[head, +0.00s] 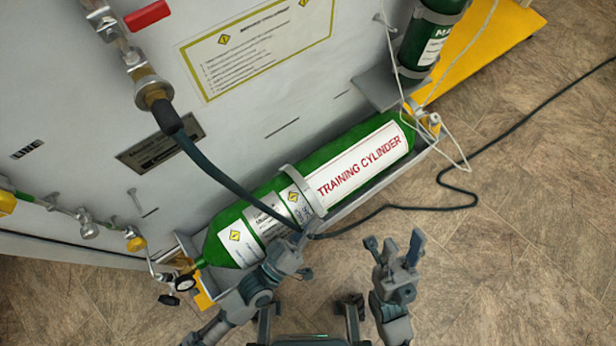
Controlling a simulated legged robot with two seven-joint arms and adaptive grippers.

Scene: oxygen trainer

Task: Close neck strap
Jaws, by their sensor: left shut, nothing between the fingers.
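A green training cylinder (240,213) lies tilted in a grey cradle (385,178) along the panel's lower edge. A light grey band (302,190) goes around its middle. I cannot tell whether this band is the neck strap, or whether it is fastened at its lower end. My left gripper (300,255) is shut and empty, at the cylinder's lower side just below the band; I cannot tell whether it touches. My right gripper (394,245) is open and empty, right of the left one and below the cylinder, over the floor.
A dark hose (215,170) runs from a brass fitting (152,90) down across the cylinder and over the floor.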

